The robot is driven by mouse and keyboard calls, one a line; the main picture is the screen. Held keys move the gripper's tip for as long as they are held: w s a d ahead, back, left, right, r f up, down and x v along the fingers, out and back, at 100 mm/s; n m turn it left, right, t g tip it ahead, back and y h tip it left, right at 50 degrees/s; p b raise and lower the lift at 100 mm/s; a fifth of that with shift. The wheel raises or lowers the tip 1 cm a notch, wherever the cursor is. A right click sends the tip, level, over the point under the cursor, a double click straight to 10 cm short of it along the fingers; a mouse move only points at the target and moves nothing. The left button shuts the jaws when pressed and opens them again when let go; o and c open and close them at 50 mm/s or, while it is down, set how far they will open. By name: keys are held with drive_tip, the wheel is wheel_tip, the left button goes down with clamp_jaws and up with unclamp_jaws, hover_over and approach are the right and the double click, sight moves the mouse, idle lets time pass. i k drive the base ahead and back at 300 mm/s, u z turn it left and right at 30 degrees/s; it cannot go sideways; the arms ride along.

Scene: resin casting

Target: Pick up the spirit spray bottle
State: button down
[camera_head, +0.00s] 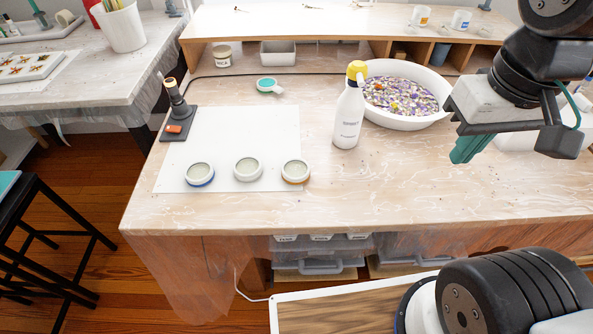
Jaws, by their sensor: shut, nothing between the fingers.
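The spirit spray bottle (349,115) is white with a yellow top and dark lettering on its front. It stands upright on the wooden workbench (400,195), right of the white sheet. My gripper (462,154) is at the right of the view, above the bench, apart from the bottle and to its right. Its teal fingers point down and left, shut with nothing between them. Nothing hides the front of the bottle.
A white bowl of colourful bits (405,124) sits just behind and right of the bottle. Three small round pots, including the orange-rimmed one (295,172), stand on the white sheet (225,135). A torch-like tool (177,100) stands left. The bench front right of the bottle is clear.

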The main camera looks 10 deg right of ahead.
sight(350, 115)
drive_tip(key=z, duration=1.7)
drive_tip(key=k, duration=1.2)
drive_tip(key=u, duration=1.95)
drive_tip(key=i, duration=1)
